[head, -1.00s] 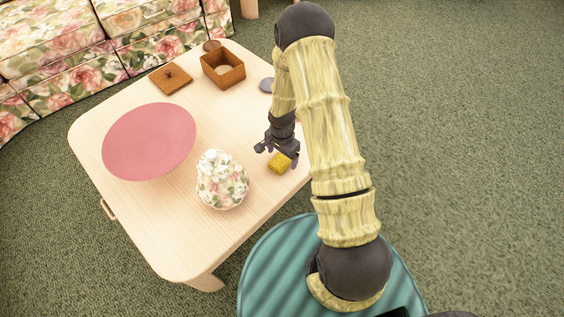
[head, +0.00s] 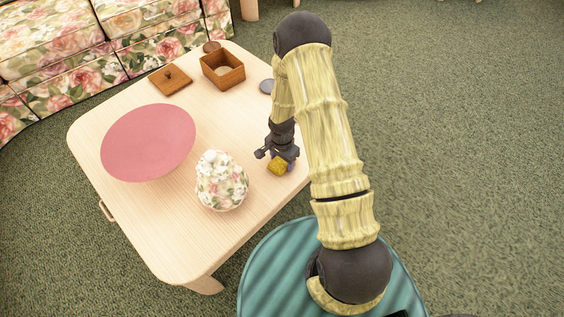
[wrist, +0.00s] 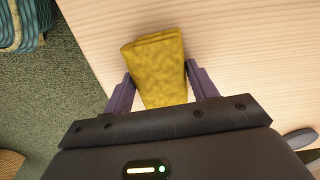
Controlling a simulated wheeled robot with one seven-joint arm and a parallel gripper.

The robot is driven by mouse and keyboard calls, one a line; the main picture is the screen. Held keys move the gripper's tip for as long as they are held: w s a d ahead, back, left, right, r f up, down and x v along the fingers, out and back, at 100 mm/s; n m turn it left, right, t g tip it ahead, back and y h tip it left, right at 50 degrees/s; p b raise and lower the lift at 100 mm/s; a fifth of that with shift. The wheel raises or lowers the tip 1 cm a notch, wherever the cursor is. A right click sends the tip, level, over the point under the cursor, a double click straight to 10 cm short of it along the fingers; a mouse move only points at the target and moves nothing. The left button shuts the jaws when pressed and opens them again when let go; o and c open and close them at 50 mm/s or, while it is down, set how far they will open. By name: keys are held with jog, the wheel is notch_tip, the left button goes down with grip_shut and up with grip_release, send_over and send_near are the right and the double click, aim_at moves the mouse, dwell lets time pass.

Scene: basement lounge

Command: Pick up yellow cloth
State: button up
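The yellow cloth (head: 278,168) is a small folded block at the right edge of the pale wooden table (head: 150,235). My gripper (head: 276,160) is low at the cloth, pointing down. In the wrist view the cloth (wrist: 158,68) lies between the two dark fingers of my gripper (wrist: 160,72), one finger on each side. The fingers are spread wide and look open around it, with very little gap. The cloth's near end is hidden behind the gripper body in the wrist view.
A pink plate (head: 148,142) lies farther left. An open wooden box (head: 222,70), its lid (head: 170,80) and a grey disc (head: 266,86) are at the back. A floral sofa (head: 75,75) stands behind.

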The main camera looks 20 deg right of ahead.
notch_tip(320, 180, up, 10)
jog(key=p, duration=0.3)
dwell(0.4)
jog(key=o, duration=0.4)
jog(key=c, duration=0.3)
jog(key=shift+w+a+r+n, duration=0.1)
jog(key=shift+w+r+n, duration=0.3)
jog(key=shift+r+n, duration=1.1)
jog(key=shift+w+d+r+n, duration=0.1)
jog(key=shift+w+r+n, duration=0.4)
jog(key=shift+n, duration=1.75)
jog(key=shift+w+a+r+n, duration=0.1)
jog(key=shift+w+r+n, duration=0.15)
jog(key=shift+r+n, duration=1.3)
jog(key=shift+c, duration=0.2)
